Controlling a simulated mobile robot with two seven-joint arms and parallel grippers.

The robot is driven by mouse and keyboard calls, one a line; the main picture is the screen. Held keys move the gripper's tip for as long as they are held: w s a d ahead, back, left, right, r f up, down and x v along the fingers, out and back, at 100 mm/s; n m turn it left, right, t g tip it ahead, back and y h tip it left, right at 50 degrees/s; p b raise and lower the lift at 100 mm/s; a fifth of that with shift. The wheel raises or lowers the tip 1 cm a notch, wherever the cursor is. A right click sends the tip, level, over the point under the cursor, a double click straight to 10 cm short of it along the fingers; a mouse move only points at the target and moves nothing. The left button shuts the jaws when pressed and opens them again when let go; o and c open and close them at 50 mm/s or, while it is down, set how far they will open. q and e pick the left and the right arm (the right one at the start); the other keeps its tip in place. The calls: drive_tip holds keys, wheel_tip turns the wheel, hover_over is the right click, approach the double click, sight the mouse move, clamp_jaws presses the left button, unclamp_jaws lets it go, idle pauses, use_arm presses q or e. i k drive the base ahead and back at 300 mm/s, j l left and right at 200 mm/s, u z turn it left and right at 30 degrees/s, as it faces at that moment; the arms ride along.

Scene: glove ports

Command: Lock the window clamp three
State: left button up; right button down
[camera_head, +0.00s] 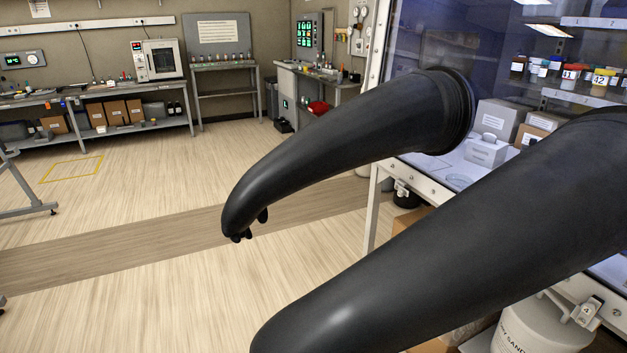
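A glove box with a clear window (450,45) stands at the right. A metal clamp (402,190) sits on its white lower frame, below the far glove. A second clamp (588,311) sits on the frame at the lower right. Their number marks are too small to read surely, so I cannot tell which is clamp three, nor whether either is locked. Neither of my grippers is in view.
Two long black gloves, a far one (345,140) and a near one (460,250), stick out from the window and hide much of the frame. A white bucket (530,332) stands below. The floor (120,290) at left is clear.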

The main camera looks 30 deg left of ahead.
sight(401, 191)
drive_tip(key=j+u, duration=0.3)
drive_tip(key=u, duration=0.55)
drive_tip(key=i+j+u, duration=0.45)
drive_tip(key=i+j, duration=0.25)
drive_tip(key=j, duration=0.25)
drive_tip(key=i+j+u, duration=0.3)
drive_tip(key=i+j, duration=0.25)
drive_tip(key=i+z, duration=0.25)
drive_tip(key=i, duration=0.2)
drive_tip(key=i+j+z, duration=0.25)
drive_tip(key=i, duration=0.25)
drive_tip(key=i+j+z, duration=0.3)
drive_tip(key=i, duration=0.15)
drive_tip(key=i+l+z, duration=0.15)
drive_tip(key=z, duration=0.25)
drive_tip(key=i+z, duration=0.65)
drive_tip(key=z, duration=0.2)
drive_tip(key=i+z, duration=0.9)
